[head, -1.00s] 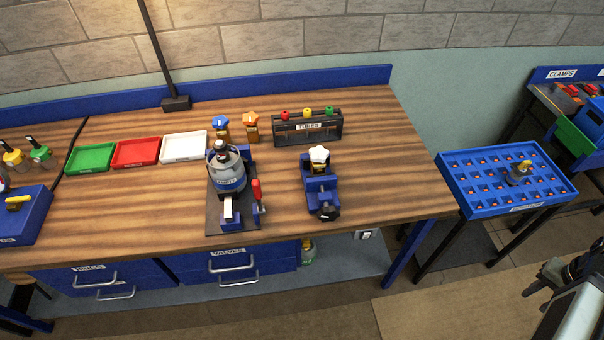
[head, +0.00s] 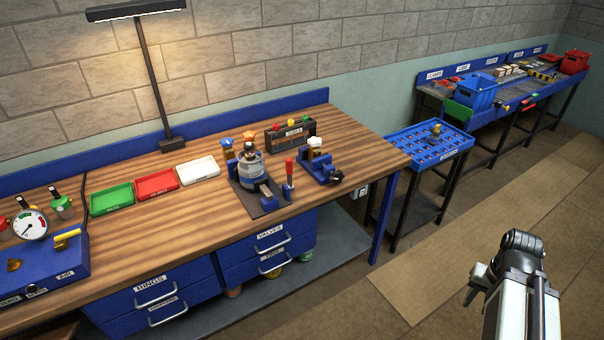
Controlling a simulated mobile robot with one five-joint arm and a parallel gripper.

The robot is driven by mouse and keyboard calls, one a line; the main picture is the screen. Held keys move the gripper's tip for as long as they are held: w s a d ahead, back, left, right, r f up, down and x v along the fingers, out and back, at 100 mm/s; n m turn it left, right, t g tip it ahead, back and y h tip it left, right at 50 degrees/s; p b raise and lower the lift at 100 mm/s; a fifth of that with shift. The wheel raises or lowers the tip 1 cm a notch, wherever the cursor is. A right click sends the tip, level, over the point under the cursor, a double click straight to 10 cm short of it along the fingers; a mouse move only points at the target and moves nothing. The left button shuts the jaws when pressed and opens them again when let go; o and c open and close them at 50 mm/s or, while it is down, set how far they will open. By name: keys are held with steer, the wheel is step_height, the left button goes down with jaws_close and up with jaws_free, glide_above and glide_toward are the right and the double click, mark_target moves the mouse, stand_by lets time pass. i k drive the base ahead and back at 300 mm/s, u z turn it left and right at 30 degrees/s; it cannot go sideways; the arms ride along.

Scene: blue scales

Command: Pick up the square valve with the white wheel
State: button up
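Two other valves, one with a blue wheel (head: 226,144) and one with an orange wheel (head: 249,137), stand behind the canister. My gripper (head: 474,284) is at the lower right over the floor, far from the bench and the valve. Its fingers are too small and dark to tell whether they are open.
The grey canister (head: 252,170) and a red-handled clamp (head: 289,172) stand left of the vise. Green, red and white trays (head: 198,172) lie further left. A blue slotted table (head: 405,151) stands right of the bench. The floor before it is clear.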

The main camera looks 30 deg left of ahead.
mark_target(312, 152)
steer(key=u, duration=0.1)
steer(key=k, duration=0.2)
steer(key=u, duration=1.8)
steer(key=i, duration=2.05)
